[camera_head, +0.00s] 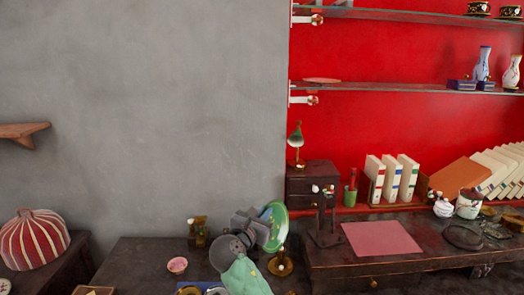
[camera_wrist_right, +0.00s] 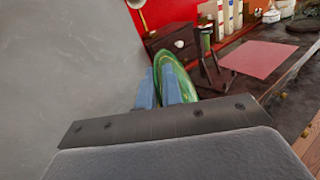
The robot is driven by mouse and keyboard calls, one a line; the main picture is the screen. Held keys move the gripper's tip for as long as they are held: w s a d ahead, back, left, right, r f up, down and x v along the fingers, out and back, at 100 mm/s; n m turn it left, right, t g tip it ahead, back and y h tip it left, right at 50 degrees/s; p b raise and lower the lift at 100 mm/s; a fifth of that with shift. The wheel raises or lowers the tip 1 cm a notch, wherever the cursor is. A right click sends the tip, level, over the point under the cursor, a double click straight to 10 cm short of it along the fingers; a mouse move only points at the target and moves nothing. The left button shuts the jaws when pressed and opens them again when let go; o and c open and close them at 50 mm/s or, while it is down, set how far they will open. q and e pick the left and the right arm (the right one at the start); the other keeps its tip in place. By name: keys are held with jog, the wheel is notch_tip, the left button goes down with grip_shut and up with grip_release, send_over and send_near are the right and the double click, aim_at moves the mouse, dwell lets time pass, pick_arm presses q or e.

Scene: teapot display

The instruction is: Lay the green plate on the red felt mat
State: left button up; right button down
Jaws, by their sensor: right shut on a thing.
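The green plate (camera_head: 274,226) is held on edge, steeply tilted, by my right gripper (camera_head: 262,222) in the head view. In the right wrist view the plate (camera_wrist_right: 176,78) sits between the two blue fingers of the gripper (camera_wrist_right: 160,88), which is shut on it. The plate is above the dark low furniture, to the left of the red felt mat. The mat (camera_head: 381,238) lies flat and bare on the dark table, and it also shows in the right wrist view (camera_wrist_right: 260,58). My left gripper is not in view.
A dark stand (camera_head: 325,225) rises at the mat's left. A small drawer box (camera_head: 302,187), green cup (camera_head: 350,196) and white binders (camera_head: 391,178) stand behind. A dark round slab (camera_head: 463,237) lies right of the mat. A pink bowl (camera_head: 177,265) sits at left.

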jog(key=s+d+f+n+t+y, duration=0.2)
jog(key=s+d+f+n+y, duration=0.3)
jog(key=s+d+f, duration=1.2)
jog(key=shift+s+d+f+n+y, duration=0.2)
jog(key=shift+d+f+n+y, duration=0.1)
jog(key=shift+d+f+y, duration=1.6)
jog(key=shift+a+f+h, duration=0.25)
jog(key=shift+a+h, duration=0.05)
jog(key=shift+a, duration=0.05)
